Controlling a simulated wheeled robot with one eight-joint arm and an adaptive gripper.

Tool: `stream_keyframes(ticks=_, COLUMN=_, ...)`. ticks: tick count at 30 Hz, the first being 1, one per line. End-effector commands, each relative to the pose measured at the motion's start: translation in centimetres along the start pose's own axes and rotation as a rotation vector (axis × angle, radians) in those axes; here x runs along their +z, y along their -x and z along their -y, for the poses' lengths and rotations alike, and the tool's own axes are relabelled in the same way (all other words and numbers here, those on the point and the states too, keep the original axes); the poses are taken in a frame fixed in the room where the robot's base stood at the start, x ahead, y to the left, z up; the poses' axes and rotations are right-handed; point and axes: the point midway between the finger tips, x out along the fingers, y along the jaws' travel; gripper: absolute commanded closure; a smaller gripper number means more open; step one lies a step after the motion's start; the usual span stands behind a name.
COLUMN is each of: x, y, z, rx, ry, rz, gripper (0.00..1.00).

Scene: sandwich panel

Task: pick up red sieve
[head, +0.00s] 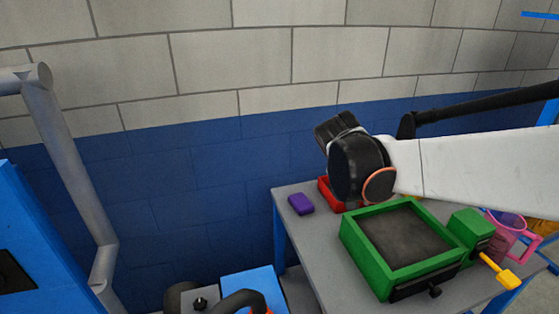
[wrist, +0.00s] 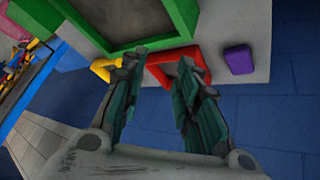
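The red sieve (head: 326,194) seems to be the red thing at the far edge of the table, mostly hidden behind my arm in the head view. In the wrist view, a red frame-like piece (wrist: 172,62) lies between and beyond my fingertips. My gripper (wrist: 157,70) is open, its two dark green-grey fingers apart with nothing visibly held. The fingers overlap parts of the red piece in the picture; I cannot tell whether they touch it. In the head view the fingers are hidden behind the wrist.
A purple block (head: 301,204) lies beside the red thing. A large green tray (head: 366,257) fills the table's middle. A green box (head: 467,226), yellow shovel (head: 500,270) and pink container (head: 511,222) are at right. A yellow piece (wrist: 103,67) lies near my left finger. A wall stands behind.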

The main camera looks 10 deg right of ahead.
Motion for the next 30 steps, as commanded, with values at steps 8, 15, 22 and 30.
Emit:
stream_keyframes(ticks=8, x=-4.5, y=-4.5, z=3.2, rx=0.149, ry=-0.145, rz=-0.05, gripper=0.71)
stream_keyframes(ticks=15, x=-6.8, y=-8.8, z=5.8, rx=0.27, ry=-0.283, rz=-0.124, gripper=0.71)
stream_keyframes(ticks=22, x=-7.7, y=-13.1, z=8.4, rx=0.371, ry=-0.422, rz=-0.224, gripper=0.71)
stream_keyframes(ticks=30, x=-7.2, y=-17.9, z=10.9, rx=0.464, ry=-0.581, rz=-0.363, gripper=0.71)
